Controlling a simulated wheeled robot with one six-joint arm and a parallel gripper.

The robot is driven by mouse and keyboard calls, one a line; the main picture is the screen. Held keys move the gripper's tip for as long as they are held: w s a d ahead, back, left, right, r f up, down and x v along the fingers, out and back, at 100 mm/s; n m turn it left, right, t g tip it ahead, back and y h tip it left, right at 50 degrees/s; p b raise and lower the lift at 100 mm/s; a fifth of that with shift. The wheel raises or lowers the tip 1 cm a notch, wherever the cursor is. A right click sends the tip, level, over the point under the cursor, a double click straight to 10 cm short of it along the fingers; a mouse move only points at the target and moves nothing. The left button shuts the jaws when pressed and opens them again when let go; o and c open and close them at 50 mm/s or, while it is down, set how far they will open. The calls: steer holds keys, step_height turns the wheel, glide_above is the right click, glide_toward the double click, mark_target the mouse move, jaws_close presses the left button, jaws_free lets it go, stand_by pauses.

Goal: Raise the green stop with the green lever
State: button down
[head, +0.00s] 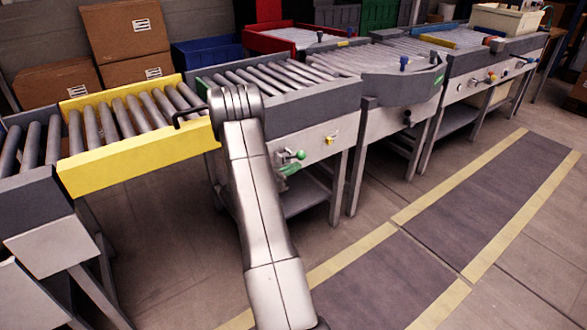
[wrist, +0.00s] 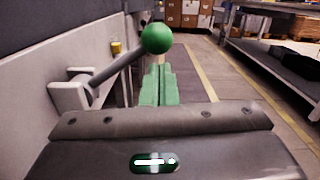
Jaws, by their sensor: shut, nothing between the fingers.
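The green lever shows in the wrist view as a round green knob (wrist: 158,38) on a grey rod, which runs down left to a pale bracket (wrist: 70,95) on the conveyor's side. In the head view its knob (head: 300,155) is small, on the front panel. My gripper (wrist: 158,70) has its green fingers closed together and empty, just below and in front of the knob; I cannot tell whether they touch it. In the head view, my gripper (head: 288,170) is partly hidden by my arm. I cannot clearly make out the green stop.
A yellow roller section (head: 140,155) with a black handle (head: 188,117) lies left of the grey roller conveyor (head: 300,97). A yellow knob (wrist: 116,48) sits on the panel beyond the lever. The floor aisle (head: 400,270) in front is clear.

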steer(key=s+a+f, duration=0.3)
steer(key=s+a, duration=0.4)
steer(key=a, duration=0.1)
steer(key=shift+f, duration=0.4)
steer(key=shift+w, duration=0.1)
steer(key=w+d+r+m+b, duration=0.1)
steer(key=w+d, duration=0.5)
steer(key=d, duration=0.2)
steer(key=shift+w+d+r+m, duration=0.2)
steer(key=shift+d+r+m, duration=0.05)
steer(key=shift+r+m, duration=0.05)
steer(key=shift+r, duration=0.1)
stand_by(0.3)
